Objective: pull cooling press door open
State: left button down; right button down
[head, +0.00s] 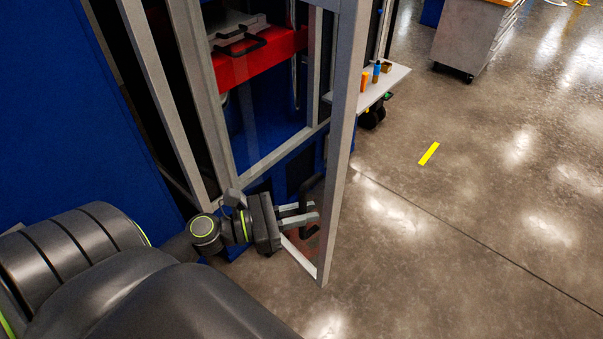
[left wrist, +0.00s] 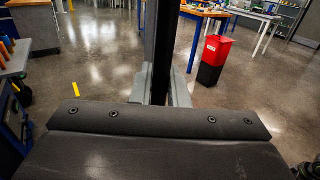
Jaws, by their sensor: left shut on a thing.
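The cooling press door (head: 342,130) is a tall grey metal frame with a see-through panel. Its outer upright juts out toward me from the press (head: 275,155), so the door appears to stand ajar. A dark upright handle (head: 305,190) sits on the door near that upright. My left gripper (head: 312,213) is shut on the handle, its two pale fingers on either side of it. In the left wrist view a dark upright bar (left wrist: 160,45) stands between the fingertips (left wrist: 160,92). The grip itself is partly hidden there by the gripper body. My right gripper is not in view.
Inside the press is a red block (head: 262,58) with a grey plate and black handle on top. A small shelf (head: 385,85) with bottles juts out behind the door. A grey wheeled cabinet (head: 470,35) stands farther back. The concrete floor (head: 450,220) at right is clear.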

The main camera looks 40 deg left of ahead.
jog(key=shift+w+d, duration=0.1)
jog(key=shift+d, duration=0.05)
pick_arm(q)
jog(key=c, duration=1.5)
grip_release()
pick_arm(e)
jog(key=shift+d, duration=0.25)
